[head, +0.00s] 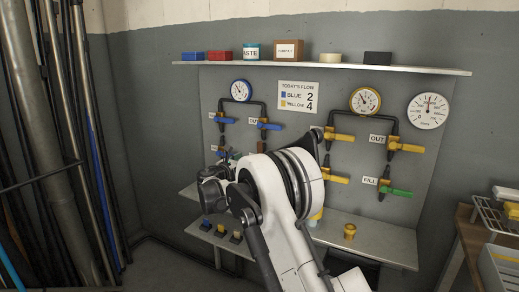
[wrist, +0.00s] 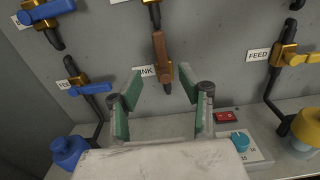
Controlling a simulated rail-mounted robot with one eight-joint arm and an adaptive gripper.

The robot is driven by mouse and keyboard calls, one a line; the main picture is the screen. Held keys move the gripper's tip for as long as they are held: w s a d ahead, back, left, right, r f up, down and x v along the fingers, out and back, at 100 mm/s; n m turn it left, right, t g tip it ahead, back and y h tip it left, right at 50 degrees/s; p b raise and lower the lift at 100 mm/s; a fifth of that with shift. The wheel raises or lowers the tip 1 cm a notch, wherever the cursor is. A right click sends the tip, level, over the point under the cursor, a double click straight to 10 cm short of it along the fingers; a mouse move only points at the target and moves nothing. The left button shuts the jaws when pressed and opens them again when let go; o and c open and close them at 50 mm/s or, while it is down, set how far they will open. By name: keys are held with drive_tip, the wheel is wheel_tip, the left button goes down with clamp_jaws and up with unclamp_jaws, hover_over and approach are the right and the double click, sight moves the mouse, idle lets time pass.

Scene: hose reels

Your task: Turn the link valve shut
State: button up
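The link valve has a brown lever (wrist: 159,48) and a brass body, beside a partly covered label (wrist: 147,71) reading "INK" in the wrist view. Its lever stands nearly upright against the grey panel. My gripper (wrist: 160,82) is open, with its green-padded fingers apart. In the wrist view the lever's lower end and valve body show between the fingertips, with the lever reaching up past them. I see no contact, and the depth gap is hard to judge. In the head view my gripper (head: 214,185) is in front of the panel's lower left, and my arm hides much there.
Blue-handled valves (wrist: 90,89) are to the left, and a yellow-handled FEED valve (wrist: 292,58) is to the right. Below are a blue knob (wrist: 240,141) and red switch (wrist: 226,117) on a shelf. A sign (head: 298,97) reads Blue 2, Yellow 4.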

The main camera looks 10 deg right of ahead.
drive_tip(key=b+x, duration=0.1)
drive_tip(key=x, duration=1.2)
drive_tip(key=shift+w+d, duration=0.2)
drive_tip(key=shift+w, duration=0.1)
clamp_jaws()
